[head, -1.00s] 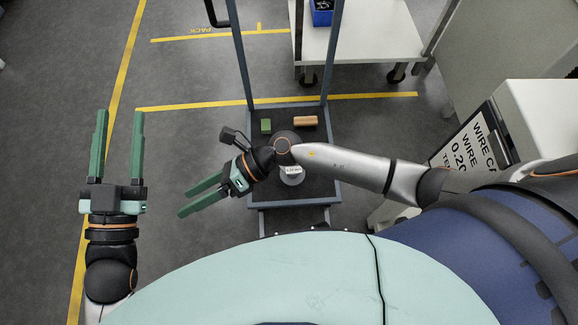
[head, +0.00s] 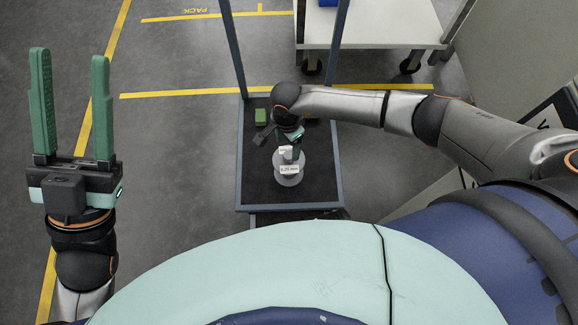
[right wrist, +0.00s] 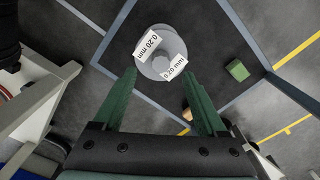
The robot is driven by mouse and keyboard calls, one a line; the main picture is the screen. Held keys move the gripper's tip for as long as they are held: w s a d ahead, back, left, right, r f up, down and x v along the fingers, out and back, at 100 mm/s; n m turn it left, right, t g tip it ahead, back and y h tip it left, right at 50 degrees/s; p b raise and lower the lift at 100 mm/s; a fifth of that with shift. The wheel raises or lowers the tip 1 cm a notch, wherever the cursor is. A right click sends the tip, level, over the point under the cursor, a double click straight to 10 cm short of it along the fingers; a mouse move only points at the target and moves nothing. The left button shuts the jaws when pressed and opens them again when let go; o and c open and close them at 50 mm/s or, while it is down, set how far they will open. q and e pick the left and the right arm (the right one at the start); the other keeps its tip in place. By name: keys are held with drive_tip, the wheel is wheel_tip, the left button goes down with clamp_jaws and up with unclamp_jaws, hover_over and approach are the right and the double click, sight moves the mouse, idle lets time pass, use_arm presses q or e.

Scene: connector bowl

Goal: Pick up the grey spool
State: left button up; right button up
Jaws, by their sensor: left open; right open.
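The grey spool (head: 289,168) stands on the dark top of a small cart. In the right wrist view the spool (right wrist: 158,52) shows a round flange, a hub and white labels reading 0.20 mm. My right gripper (head: 291,147) is over the cart, just beyond and above the spool, and hides part of it in the head view. In the right wrist view its open fingers (right wrist: 159,75) point toward the spool, with nothing between them; the spool lies ahead of the tips. My left gripper (head: 69,54) is open and empty over the floor at the left.
The cart (head: 246,190) has a raised frame at its far end. A green block (head: 260,117) lies behind the spool; an orange-brown piece (right wrist: 187,114) is partly hidden by my right gripper. A white table (head: 385,30) stands behind. The floor left of the cart is clear.

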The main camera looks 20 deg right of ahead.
sight(289, 154)
drive_tip(key=shift+f, duration=0.9)
drive_tip(key=f+b, duration=0.2)
drive_tip(key=f, duration=0.1)
drive_tip(key=f+b, duration=0.1)
drive_tip(key=f, duration=0.1)
drive_tip(key=shift+w+d+f, duration=0.1)
drive_tip(key=shift+w+d, duration=0.1)
drive_tip(key=shift+d, duration=0.05)
clamp_jaws()
idle(0.4)
